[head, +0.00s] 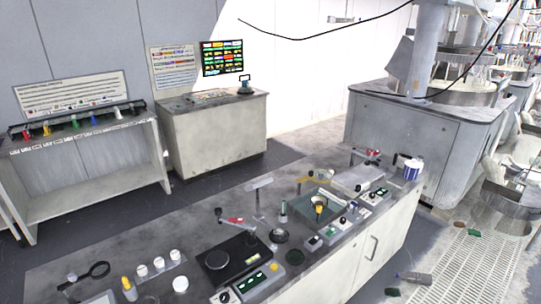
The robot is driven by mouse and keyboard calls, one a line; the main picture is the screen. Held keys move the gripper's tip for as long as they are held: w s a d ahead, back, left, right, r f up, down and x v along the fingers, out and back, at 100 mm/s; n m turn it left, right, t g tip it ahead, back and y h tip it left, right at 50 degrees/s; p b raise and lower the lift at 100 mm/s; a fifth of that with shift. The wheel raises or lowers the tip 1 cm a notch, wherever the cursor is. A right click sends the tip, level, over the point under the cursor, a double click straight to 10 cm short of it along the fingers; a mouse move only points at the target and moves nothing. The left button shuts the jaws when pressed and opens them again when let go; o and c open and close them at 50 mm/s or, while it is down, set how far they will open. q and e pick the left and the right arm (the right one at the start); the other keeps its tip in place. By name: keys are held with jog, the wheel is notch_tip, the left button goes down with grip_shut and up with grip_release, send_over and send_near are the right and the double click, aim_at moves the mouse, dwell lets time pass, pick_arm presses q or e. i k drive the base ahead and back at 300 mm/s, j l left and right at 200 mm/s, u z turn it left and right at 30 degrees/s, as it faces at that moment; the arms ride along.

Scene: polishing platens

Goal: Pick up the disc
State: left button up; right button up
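Neither of my grippers shows in the head view. I cannot tell for certain which thing is the disc. A dark round plate (217,260) lies on a black flat device (236,266) on the front bench. A small brown round piece (458,224) lies on the floor at the right, near the grating. Nothing is seen holding any of these.
The grey bench (105,248) carries white-lidded jars (158,263), a magnifier (98,269), a yellow-topped bottle (129,288) and a blue-and-white tub (412,169). A bottle (415,278) lies on the floor by the grating (470,265). Large polishing machines (405,140) stand behind.

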aim_at(180, 284)
jog(key=i+l, duration=0.1)
jog(key=l, duration=0.2)
jog(key=i+l, duration=0.1)
jog(key=l, duration=0.25)
jog(key=i+l, duration=0.1)
jog(key=l, duration=0.2)
jog(key=i+l+u, duration=0.1)
jog(key=l, duration=0.25)
jog(key=l+u, duration=0.15)
jog(key=u, duration=1.35)
jog(key=i+l, duration=0.05)
jog(key=l, duration=0.05)
